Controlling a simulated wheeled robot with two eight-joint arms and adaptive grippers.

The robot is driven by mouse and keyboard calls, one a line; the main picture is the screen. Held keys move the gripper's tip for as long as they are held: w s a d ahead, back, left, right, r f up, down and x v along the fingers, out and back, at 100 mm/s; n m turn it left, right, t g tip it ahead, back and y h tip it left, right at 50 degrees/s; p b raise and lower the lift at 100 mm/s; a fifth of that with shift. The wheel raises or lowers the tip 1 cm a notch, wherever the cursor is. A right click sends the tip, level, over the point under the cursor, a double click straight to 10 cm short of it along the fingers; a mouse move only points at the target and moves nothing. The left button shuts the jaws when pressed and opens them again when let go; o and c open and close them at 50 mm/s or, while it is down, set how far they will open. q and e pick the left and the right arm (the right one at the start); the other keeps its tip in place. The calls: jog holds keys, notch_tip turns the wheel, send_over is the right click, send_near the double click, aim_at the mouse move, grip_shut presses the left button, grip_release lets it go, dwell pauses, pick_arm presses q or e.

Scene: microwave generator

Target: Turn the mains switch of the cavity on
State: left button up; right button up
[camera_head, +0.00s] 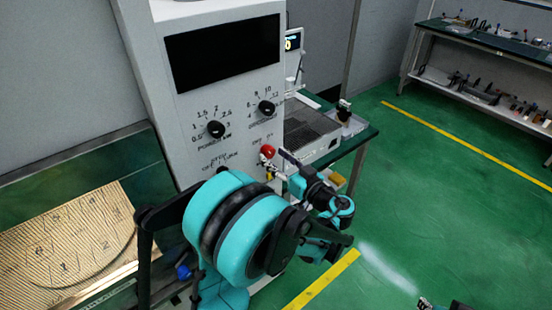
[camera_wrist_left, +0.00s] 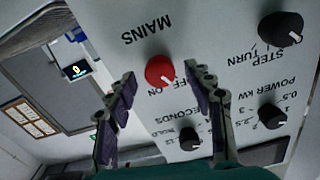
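The mains switch is a red round knob (camera_head: 268,151) low on the front of the grey cabinet, near its right edge. In the left wrist view the knob (camera_wrist_left: 158,69) sits under the upside-down word MAINS. Its white mark points down and right, toward the OFF lettering; ON is printed beside it. My left gripper (camera_wrist_left: 162,78) is open, with one finger on each side of the knob in that view; I see no clear contact. In the head view the left gripper (camera_head: 280,164) is close to the knob, partly hidden by my arm. Only a small dark part of my right gripper (camera_head: 440,304) shows at the bottom edge.
Black knobs for power (camera_head: 215,129) and seconds (camera_head: 266,107) sit above the switch; the step/turn knob (camera_wrist_left: 281,29) is beside it. A patterned board (camera_head: 70,235) lies left. A bench (camera_head: 362,137) stands behind the cabinet. Green floor is open at right.

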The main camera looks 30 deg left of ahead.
pick_arm(q)
jog(key=c, duration=1)
jog(key=shift+m, duration=0.3)
jog(key=m+b, duration=0.1)
jog(key=m, duration=0.4)
jog(key=shift+m, duration=0.3)
jog(key=m, duration=0.5)
jog(key=shift+m, duration=0.6)
jog(key=o, duration=1.2)
